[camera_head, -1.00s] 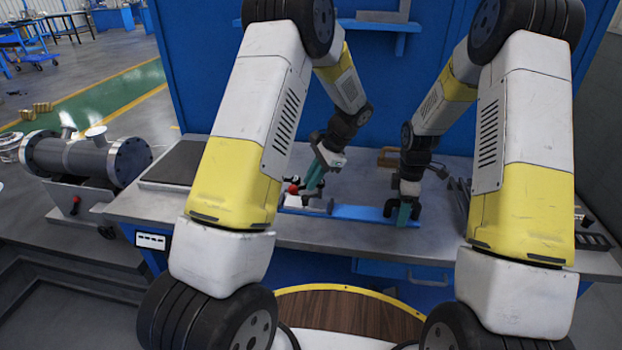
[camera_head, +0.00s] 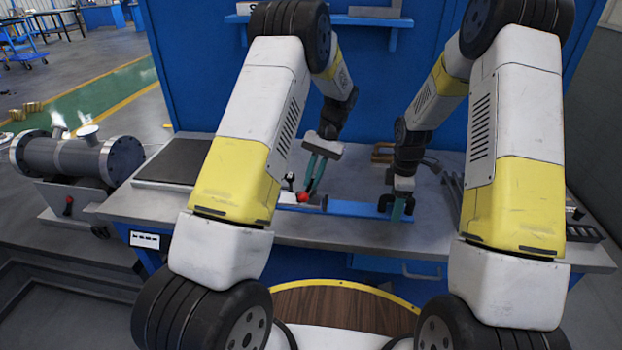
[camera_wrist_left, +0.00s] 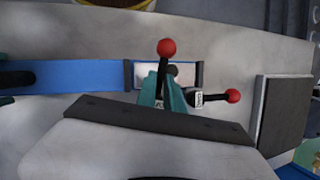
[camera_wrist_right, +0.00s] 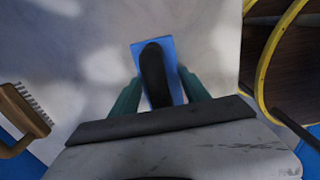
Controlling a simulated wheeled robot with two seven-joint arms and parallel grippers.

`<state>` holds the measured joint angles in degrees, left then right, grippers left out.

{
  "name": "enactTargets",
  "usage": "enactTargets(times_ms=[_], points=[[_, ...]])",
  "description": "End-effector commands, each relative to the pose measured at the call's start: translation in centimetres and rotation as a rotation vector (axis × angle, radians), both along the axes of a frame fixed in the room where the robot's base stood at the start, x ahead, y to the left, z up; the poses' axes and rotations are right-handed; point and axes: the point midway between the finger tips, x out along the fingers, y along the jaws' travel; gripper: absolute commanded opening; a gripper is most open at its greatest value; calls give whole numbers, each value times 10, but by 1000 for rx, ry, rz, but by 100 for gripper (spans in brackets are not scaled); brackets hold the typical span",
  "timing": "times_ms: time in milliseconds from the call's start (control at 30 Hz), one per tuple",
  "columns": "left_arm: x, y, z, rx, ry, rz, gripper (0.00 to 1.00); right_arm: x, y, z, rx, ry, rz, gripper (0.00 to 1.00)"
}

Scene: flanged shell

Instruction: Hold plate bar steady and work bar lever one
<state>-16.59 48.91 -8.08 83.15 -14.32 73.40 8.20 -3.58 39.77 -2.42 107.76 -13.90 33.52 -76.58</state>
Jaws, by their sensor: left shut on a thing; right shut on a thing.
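The blue plate bar (camera_head: 352,208) lies on the bench. My left gripper (camera_head: 312,186) is shut on the black stem of a red-knobbed lever (camera_wrist_left: 163,62) at the bar's end. The lever's red knob (camera_head: 303,197) shows beside the fingers. A second red-knobbed lever (camera_wrist_left: 220,97) points right in the left wrist view; its small white tag is unreadable. I cannot tell which lever is number one. My right gripper (camera_head: 397,208) is shut on a black handle (camera_wrist_right: 154,75) at the bar's other end. The teal fingers (camera_wrist_right: 160,95) stand either side of it.
A dark flat pad (camera_head: 175,162) lies on the bench at left. A brush with a wooden handle (camera_wrist_right: 20,112) lies near the right gripper. A grey flanged cylinder (camera_head: 75,155) stands left of the bench. The bench front (camera_head: 300,238) is clear.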

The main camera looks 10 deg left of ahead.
Motion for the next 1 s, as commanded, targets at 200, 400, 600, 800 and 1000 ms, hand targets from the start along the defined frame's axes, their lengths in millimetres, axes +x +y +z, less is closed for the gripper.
enactTargets(times_ms=[200,400,600,800,1000], points=[[1,-2,1,-3,-2,52,0,0,1,0,1,-1,1,0],[1,-3,1,-2,-1,64,0,0,1,0,1,0,2,0],[1,-3,1,-2,-2,64,0,0,1,0,1,0,2,0],[1,-3,1,-2,-1,64,34,0,1,0,1,0,2,0],[0,-2,0,-1,0,64,34,0,1,0,1,0,2,0]])
